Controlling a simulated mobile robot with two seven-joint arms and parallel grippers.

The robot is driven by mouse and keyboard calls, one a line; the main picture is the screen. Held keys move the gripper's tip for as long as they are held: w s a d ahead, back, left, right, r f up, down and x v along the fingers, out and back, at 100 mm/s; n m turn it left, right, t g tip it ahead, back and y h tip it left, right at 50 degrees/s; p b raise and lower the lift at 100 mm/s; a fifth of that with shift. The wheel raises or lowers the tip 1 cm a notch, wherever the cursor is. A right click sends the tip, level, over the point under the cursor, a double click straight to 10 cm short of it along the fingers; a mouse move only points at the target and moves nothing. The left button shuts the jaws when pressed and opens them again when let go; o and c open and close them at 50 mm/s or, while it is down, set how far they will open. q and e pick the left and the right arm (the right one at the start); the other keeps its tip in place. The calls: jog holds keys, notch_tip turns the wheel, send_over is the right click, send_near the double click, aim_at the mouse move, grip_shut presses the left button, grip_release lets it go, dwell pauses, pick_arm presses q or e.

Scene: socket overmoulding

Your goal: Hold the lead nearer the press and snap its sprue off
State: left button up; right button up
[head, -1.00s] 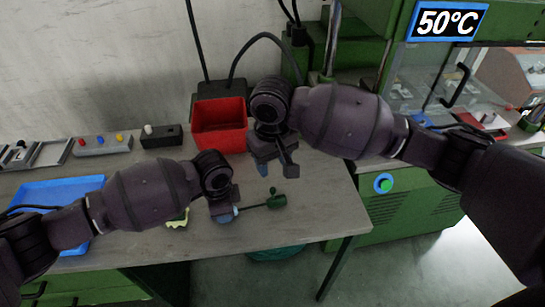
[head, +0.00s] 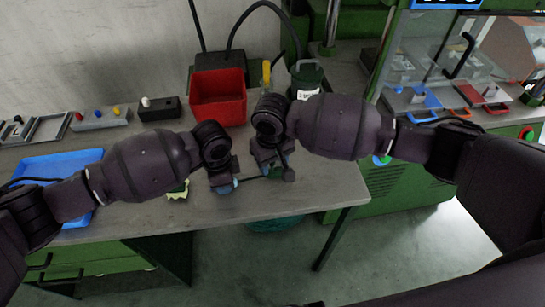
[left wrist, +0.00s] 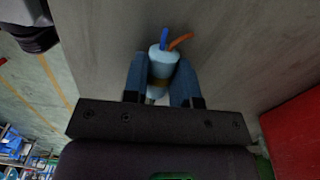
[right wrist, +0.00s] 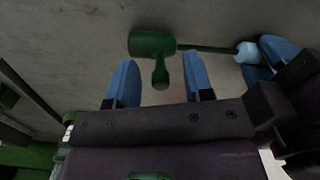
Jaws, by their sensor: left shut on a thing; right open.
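My left gripper (head: 224,186) is shut on the light blue end of the lead (left wrist: 163,66), with a blue and an orange wire showing at its tip. In the right wrist view the lead's dark cable runs from that end to a dark green moulded head (right wrist: 150,43). A short green stub (right wrist: 160,76), which looks like the sprue, sticks out from the head towards my right gripper. My right gripper (head: 272,172) is open. The stub lies between its blue fingers, apart from both. In the head view the right gripper hides part of the green head.
A red bin (head: 218,97) stands behind the grippers, with a green canister (head: 307,80) to its right. A yellow-green piece (head: 178,190) lies left of the left gripper. A blue tray (head: 55,168) is at left. The table's front edge is close.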

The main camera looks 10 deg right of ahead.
jog(key=shift+c, duration=0.3)
grip_shut()
jog(key=c, duration=0.6)
grip_release()
grip_shut()
jog(key=shift+d+r, duration=0.1)
jog(key=shift+d, duration=0.05)
jog(key=shift+r, duration=3)
